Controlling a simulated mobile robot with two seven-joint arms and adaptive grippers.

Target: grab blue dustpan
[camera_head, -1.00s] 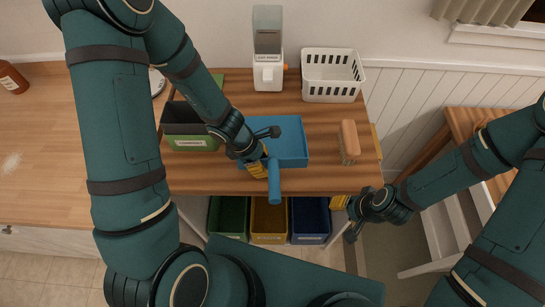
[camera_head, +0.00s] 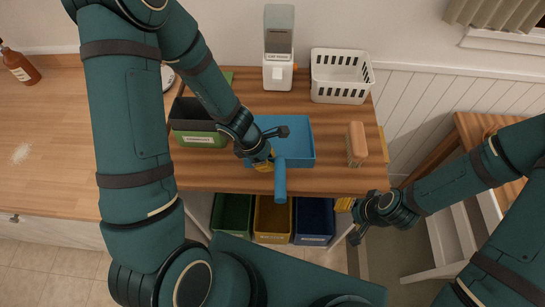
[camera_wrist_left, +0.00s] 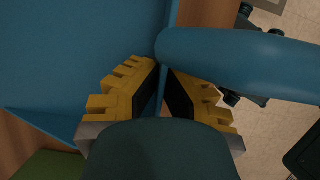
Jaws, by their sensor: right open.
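The blue dustpan (camera_head: 295,139) lies on the wooden table, its round handle (camera_head: 280,178) reaching over the front edge. In the left wrist view, the yellow fingers of my left gripper (camera_wrist_left: 163,68) stand either side of the pan's thin blue rim, beside the handle (camera_wrist_left: 245,62). How tightly they close on it is not clear. My right gripper (camera_head: 350,220) is open and empty, to the right of the handle, near the table's front edge.
A dark bin with a green base (camera_head: 200,138) stands left of the dustpan. A brush (camera_head: 357,142) stands to its right. Behind are a white dispenser (camera_head: 278,72) and a white basket (camera_head: 340,95). Coloured bins (camera_head: 272,222) sit below the table's front edge.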

